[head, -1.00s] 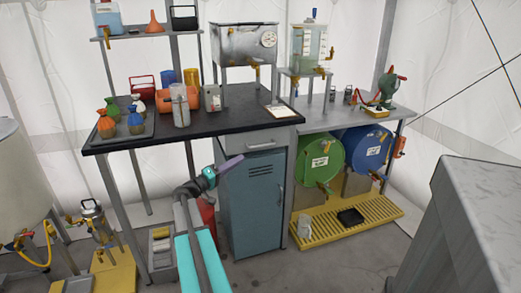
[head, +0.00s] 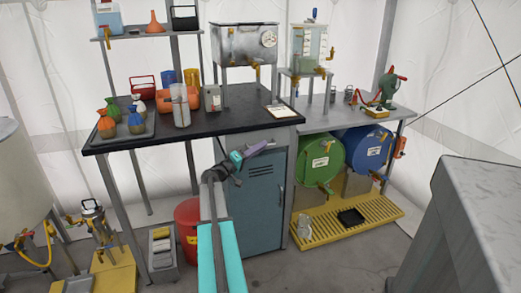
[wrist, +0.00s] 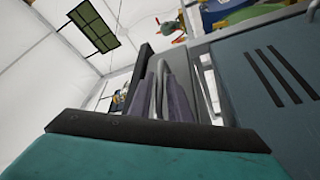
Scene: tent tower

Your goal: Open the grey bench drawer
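The grey bench drawer (head: 275,137) is under the black worktop, above the blue-grey cabinet, and looks closed. My gripper (head: 265,146) has purple fingers and teal parts, and is at the lower part of the drawer front. In the wrist view my gripper (wrist: 160,85) points towards the front, and a thin pale grey curved bar, seemingly the drawer handle (wrist: 159,82), shows between the two fingers. A gap shows between the fingers; I cannot tell whether they touch the bar. In the head view the fingers hide the handle.
The blue-grey cabinet door (head: 258,205) is closed below. The black worktop (head: 210,127) overhangs and carries a clipboard, jars and a metal tank. A red bucket (head: 186,225) stands at lower left. Green (head: 319,163) and blue drums are to the right. A grey block (head: 480,215) fills the right foreground.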

